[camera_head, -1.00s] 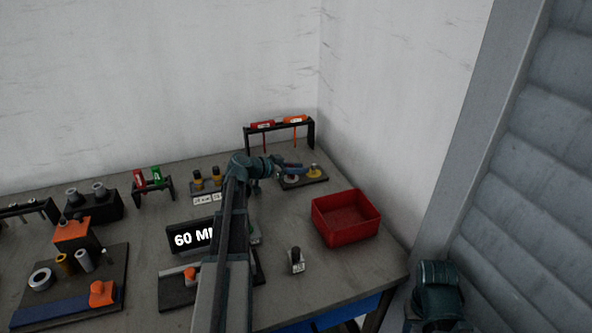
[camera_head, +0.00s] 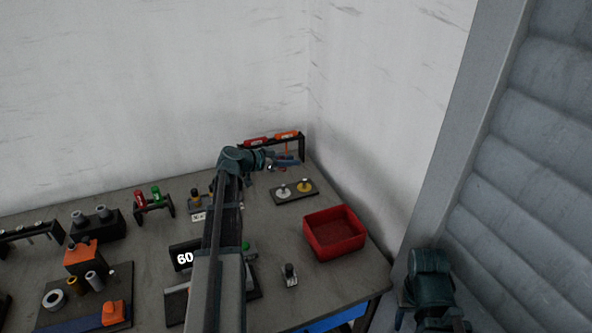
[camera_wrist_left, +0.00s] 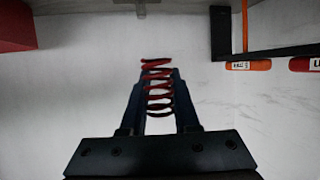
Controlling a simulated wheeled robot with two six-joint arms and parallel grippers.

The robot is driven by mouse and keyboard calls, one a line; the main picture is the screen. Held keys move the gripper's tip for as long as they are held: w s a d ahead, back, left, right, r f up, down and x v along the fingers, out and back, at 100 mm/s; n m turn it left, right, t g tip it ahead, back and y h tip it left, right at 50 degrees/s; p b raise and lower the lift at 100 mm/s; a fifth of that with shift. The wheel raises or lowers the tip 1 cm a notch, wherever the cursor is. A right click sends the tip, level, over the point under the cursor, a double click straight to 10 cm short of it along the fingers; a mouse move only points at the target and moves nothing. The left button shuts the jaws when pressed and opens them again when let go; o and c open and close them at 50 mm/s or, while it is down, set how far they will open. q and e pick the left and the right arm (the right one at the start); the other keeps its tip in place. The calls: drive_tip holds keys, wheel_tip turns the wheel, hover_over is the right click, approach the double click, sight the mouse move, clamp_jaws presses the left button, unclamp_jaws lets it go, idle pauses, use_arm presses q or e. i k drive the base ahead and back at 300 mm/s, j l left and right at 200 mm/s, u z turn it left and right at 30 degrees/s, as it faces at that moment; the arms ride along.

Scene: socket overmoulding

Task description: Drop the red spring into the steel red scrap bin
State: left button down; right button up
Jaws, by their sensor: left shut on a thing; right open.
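My left gripper (camera_head: 284,162) is shut on the red spring (camera_wrist_left: 157,88), whose coils show between the fingers in the left wrist view. In the head view the gripper is at the back right of the table, in front of the tool rack, and the spring is too small to make out clearly. The red scrap bin (camera_head: 336,250) is open-topped and stands at the right side of the table, below and to the right of the gripper. Its visible inside looks empty. Only part of my right arm shows at the bottom right; its gripper is out of view.
A dark rack (camera_head: 302,148) with red and orange handles stands behind the left gripper. A plate (camera_head: 292,197) with a white and a yellow disc lies left of the bin. A small block (camera_head: 290,276) stands in front. Fixtures fill the table's left side.

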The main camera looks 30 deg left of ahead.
sight(327, 237)
drive_tip(key=l+u, duration=0.45)
drive_tip(key=u, duration=0.25)
drive_tip(key=k+l+u, duration=0.1)
drive_tip(key=u, duration=0.25)
drive_tip(key=k+l, duration=0.05)
drive_tip(key=l, duration=0.05)
